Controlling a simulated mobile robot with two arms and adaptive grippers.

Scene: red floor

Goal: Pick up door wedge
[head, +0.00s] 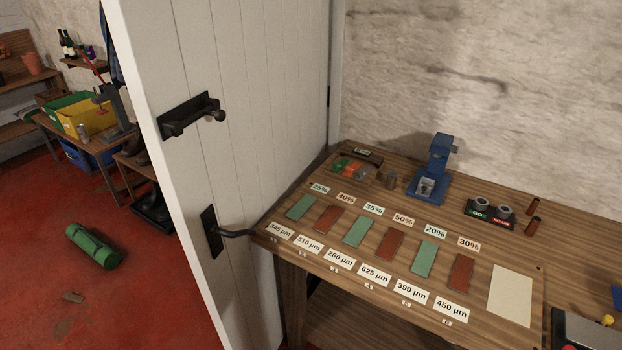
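Neither of my grippers shows in the head view.
A white plank door (240,130) with a black handle (212,232) stands open between the floor area and a wooden workbench (285,262). The bench holds coloured strips, labels and a blue device (436,165). Another bench (110,138) stands at the back left.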

